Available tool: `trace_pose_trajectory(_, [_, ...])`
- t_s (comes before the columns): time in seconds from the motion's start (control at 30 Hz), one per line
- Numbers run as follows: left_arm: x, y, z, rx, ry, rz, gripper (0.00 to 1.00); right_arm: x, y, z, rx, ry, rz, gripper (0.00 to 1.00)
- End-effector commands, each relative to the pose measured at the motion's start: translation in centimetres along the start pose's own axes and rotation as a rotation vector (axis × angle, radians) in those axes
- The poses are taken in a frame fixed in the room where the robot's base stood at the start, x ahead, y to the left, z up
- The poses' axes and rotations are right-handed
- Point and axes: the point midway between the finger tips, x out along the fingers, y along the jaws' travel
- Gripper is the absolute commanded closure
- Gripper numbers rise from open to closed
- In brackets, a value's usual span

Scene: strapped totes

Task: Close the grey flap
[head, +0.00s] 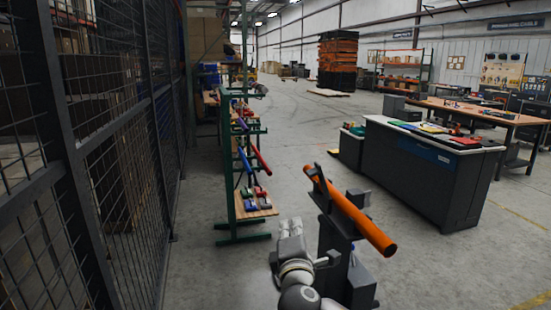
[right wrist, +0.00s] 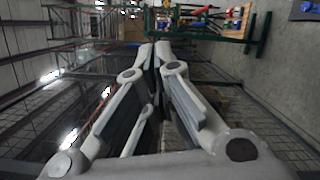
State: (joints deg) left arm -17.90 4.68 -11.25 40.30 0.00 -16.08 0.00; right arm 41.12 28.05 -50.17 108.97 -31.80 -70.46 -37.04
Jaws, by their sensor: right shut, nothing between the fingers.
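I cannot make out a grey flap or a strapped tote in either view. My right gripper (head: 290,228) is low in the middle of the head view, pointing away over bare floor. In the right wrist view its two fingers (right wrist: 155,52) meet at the tips, with nothing between them. It touches nothing that I can see. My left gripper is not in view.
An orange tube (head: 362,222) lies slanted on a dark stand close right of my right gripper. A green rack (head: 240,229) with tools stands ahead-left, beside a mesh fence (head: 125,150). A grey workbench (head: 425,170) stands right.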

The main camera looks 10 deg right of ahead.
Motion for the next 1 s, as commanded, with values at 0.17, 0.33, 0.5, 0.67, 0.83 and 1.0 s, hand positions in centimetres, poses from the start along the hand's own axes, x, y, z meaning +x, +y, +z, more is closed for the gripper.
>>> trace_pose_trajectory(0.17, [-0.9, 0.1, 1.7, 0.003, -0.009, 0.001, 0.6, 1.1, 3.4, 1.0, -0.075, -0.019, 0.059, 1.0])
trace_pose_trajectory(0.33, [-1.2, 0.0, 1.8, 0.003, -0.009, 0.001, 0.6, 2.3, 3.7, 1.0, -0.08, -0.022, 0.063, 1.0])
trace_pose_trajectory(0.5, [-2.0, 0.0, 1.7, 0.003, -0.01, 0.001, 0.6, 4.8, 3.9, 1.1, -0.079, -0.023, 0.062, 1.0])
trace_pose_trajectory(0.67, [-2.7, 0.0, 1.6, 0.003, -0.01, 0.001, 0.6, 7.4, 4.1, 1.1, -0.078, -0.023, 0.062, 1.0])
trace_pose_trajectory(0.83, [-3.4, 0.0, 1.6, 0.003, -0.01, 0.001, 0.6, 9.9, 4.2, 1.1, -0.077, -0.022, 0.062, 1.0])
trace_pose_trajectory(1.0, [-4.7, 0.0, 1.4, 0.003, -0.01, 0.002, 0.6, 11.4, 4.6, 2.7, -0.08, -0.023, 0.062, 1.0])
